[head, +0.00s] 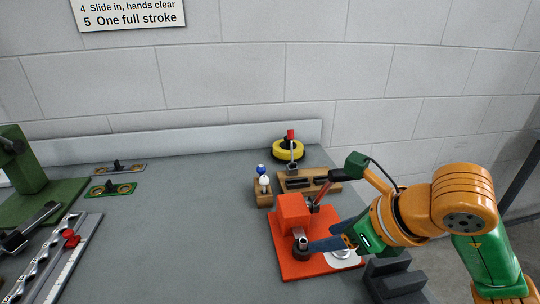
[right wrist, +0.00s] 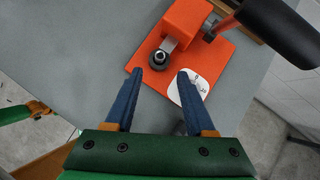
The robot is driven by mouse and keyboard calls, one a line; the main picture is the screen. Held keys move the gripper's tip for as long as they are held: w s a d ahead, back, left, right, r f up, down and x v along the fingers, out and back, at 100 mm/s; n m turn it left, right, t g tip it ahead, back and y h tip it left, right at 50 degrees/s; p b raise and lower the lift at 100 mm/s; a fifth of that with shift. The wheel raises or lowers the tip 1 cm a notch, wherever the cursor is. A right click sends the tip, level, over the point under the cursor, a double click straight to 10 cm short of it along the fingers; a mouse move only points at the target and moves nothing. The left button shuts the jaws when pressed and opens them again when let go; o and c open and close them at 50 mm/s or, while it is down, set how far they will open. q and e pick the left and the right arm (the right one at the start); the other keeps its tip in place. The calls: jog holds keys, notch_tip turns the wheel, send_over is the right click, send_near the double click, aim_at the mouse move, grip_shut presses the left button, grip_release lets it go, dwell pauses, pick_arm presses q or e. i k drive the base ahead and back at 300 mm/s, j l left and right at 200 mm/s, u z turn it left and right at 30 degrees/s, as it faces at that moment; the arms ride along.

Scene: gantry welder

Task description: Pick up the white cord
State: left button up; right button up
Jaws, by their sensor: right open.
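I cannot make out a clear white cord. A small white rounded piece (head: 264,181) stands in a wooden block (head: 264,199) beside a blue one (head: 261,169); whether it is part of a cord is too small to tell. A white disc (head: 345,259) with dark marks lies on the orange base plate and also shows in the right wrist view (right wrist: 188,92). My right gripper (head: 312,246) has its blue fingers spread and empty over the orange plate. In the right wrist view its fingertips (right wrist: 161,73) are apart, just short of the press's round metal part. My left gripper is not seen.
The orange press (head: 294,212) with its raised lever stands by the right gripper. Behind it are a wooden tray (head: 325,186) and a yellow roll (head: 288,150). A dark grey block (head: 396,283) is at the right. The middle of the grey table (head: 185,225) is clear.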

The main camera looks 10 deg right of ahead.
aim_at(264, 180)
jog(key=k+l, duration=0.75)
jog(key=k, duration=0.1)
